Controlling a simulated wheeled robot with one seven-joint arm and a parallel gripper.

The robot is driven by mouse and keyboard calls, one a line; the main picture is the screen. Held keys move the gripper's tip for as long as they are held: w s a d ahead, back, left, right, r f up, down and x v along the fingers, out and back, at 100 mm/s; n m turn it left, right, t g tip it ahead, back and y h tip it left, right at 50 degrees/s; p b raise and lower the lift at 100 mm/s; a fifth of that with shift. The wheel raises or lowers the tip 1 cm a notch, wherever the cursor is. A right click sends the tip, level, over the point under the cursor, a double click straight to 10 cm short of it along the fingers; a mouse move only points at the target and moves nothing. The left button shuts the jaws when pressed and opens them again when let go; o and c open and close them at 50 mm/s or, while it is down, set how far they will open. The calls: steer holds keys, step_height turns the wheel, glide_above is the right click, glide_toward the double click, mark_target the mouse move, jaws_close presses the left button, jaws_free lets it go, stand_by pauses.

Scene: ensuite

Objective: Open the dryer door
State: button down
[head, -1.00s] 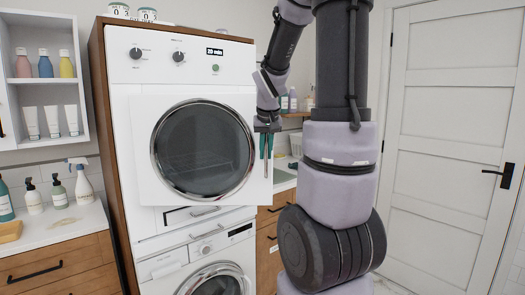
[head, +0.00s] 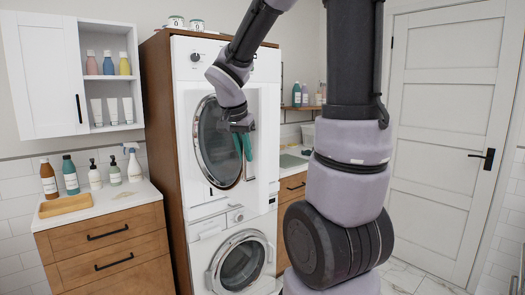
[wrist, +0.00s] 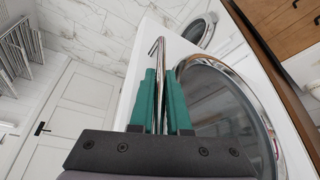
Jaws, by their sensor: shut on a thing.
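The dryer (head: 186,70) is the white upper machine in the wooden cabinet. Its door (head: 205,193), a white panel with a round chrome-ringed dark window, stands partly open, swung out from the front with its handle edge towards the right. My gripper (head: 243,146) is at that edge, its teal fingers closed around the upright chrome handle (head: 250,168). In the wrist view the fingers of my gripper (wrist: 160,88) hold the handle bar (wrist: 161,60) between them, and the door's window (wrist: 215,100) is to the right. My arm hides part of the dryer's upper front.
The washer (head: 240,262) stands below the dryer. A wooden counter (head: 105,245) with bottles is at left under a wall cabinet (head: 45,80). A white room door (head: 445,130) is at right. Open floor (head: 415,280) shows at the lower right.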

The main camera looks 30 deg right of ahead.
steer(key=a, duration=0.7)
steer(key=shift+s+f, duration=0.25)
steer(key=shift+s, duration=0.15)
steer(key=shift+a, duration=0.1)
steer(key=c, duration=0.9)
jaws_free()
steer(key=shift+r, duration=0.15)
steer(key=shift+w, duration=0.1)
steer(key=v, duration=1)
steer(key=shift+a+r, duration=0.15)
steer(key=shift+r, duration=0.25)
